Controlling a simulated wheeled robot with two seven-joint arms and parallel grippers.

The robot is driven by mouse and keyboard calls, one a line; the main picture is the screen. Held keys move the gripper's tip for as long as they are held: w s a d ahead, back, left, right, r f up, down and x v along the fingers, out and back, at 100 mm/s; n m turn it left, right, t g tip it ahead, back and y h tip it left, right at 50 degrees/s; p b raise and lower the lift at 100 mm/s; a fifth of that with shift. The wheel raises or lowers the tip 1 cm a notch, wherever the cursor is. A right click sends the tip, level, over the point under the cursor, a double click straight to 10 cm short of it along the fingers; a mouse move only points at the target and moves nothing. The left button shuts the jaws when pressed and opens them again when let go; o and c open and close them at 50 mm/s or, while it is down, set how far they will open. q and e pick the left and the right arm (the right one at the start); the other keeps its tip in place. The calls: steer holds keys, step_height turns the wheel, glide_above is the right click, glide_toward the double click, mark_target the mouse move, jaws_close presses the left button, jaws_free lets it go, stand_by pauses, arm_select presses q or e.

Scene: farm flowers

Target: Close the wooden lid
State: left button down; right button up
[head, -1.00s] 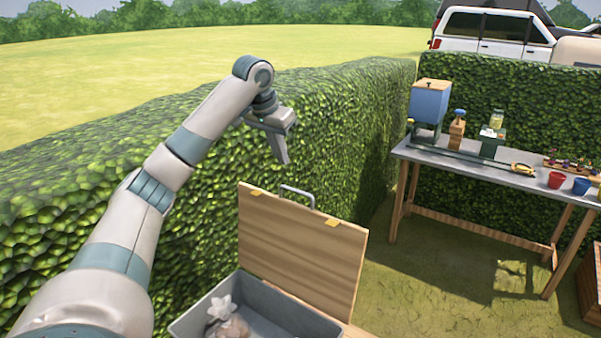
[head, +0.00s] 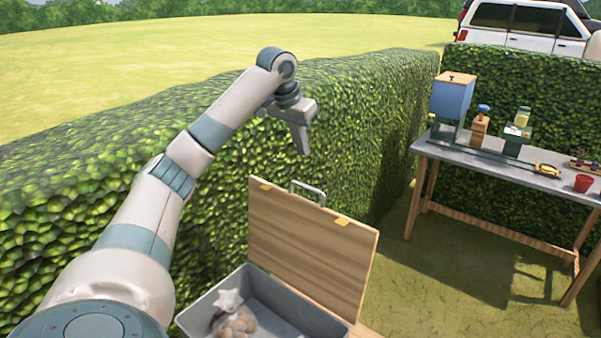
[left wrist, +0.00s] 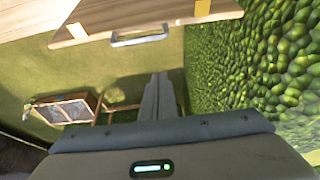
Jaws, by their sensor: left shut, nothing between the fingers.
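The wooden lid (head: 308,250) stands open and upright at the back of a grey box (head: 291,306). It has a metal handle (head: 308,192) on its top edge and two yellow catches. My left gripper (head: 303,148) is shut and empty, above the lid's top edge and apart from it, with its fingers pointing down. In the left wrist view the lid (left wrist: 150,18) and its handle (left wrist: 140,37) show at the top, beyond the shut fingers (left wrist: 159,98). My right gripper is not in view.
A pale flower-like thing (head: 230,299) and a brownish lump (head: 236,325) lie in the box. A hedge (head: 360,130) runs close behind the lid. A work table (head: 500,170) with a blue container (head: 452,98) stands to the right, with grass between.

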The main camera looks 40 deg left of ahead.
arm_select(q)
step_height(320, 180, down, 8)
steer(key=p, duration=0.6)
steer(key=shift+s+f, duration=0.15)
steer(key=shift+s, duration=0.3)
steer(key=shift+s, duration=0.1)
